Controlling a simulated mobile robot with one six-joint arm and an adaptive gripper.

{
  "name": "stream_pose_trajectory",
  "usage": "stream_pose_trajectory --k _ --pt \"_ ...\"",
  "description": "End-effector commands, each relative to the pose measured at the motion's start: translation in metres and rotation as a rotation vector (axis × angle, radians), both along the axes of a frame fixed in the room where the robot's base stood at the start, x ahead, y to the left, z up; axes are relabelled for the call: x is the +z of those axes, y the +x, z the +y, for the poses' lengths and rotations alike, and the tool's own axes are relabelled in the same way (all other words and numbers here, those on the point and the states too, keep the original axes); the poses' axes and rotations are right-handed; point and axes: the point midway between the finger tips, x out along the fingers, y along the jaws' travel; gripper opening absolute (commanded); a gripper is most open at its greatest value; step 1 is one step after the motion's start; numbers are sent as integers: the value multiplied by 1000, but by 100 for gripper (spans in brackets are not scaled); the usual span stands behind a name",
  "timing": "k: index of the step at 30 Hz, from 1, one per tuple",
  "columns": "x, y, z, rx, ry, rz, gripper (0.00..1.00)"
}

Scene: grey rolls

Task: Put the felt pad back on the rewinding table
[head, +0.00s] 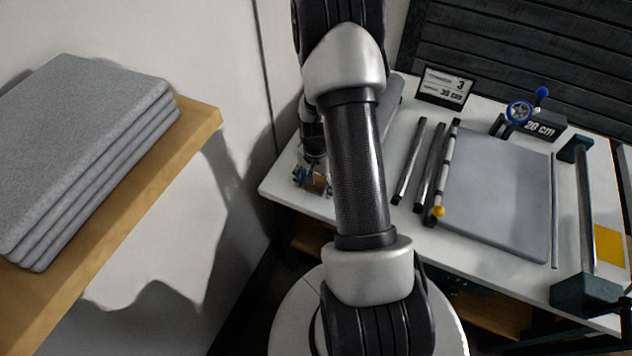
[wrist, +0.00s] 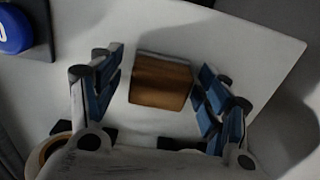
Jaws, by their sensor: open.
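A small brown block (wrist: 160,82) with a paler strip along its top edge lies between my fingers in the wrist view. It may be the felt pad; I cannot tell for sure. It also shows in the head view (head: 317,184), near the left corner of the white table (head: 300,202). My gripper (wrist: 161,66) is open, with blue-padded fingers on both sides of the block and visible gaps to it. In the head view my gripper (head: 313,178) is small and partly behind my arm. Whether the block touches the tabletop is not clear.
The table carries a large grey sheet (head: 497,190), dark rods (head: 408,160), a card sign (head: 445,87), a blue reel (head: 519,111) and a bar frame (head: 585,215). Grey slabs (head: 85,140) lie stacked on a wooden shelf (head: 190,135) at left. A blue disc (wrist: 14,32) shows upper left.

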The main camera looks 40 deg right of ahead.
Motion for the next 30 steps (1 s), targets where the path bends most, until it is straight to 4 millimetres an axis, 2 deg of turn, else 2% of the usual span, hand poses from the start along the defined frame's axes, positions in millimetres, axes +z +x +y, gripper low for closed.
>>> stream_pose_trajectory --k 5,18,24,30 --pt "14 1 0 0 -1 -2 70" --pt "103 1 0 0 -1 -3 70" --pt "121 0 0 0 0 0 70" --pt "124 0 0 0 1 0 70"
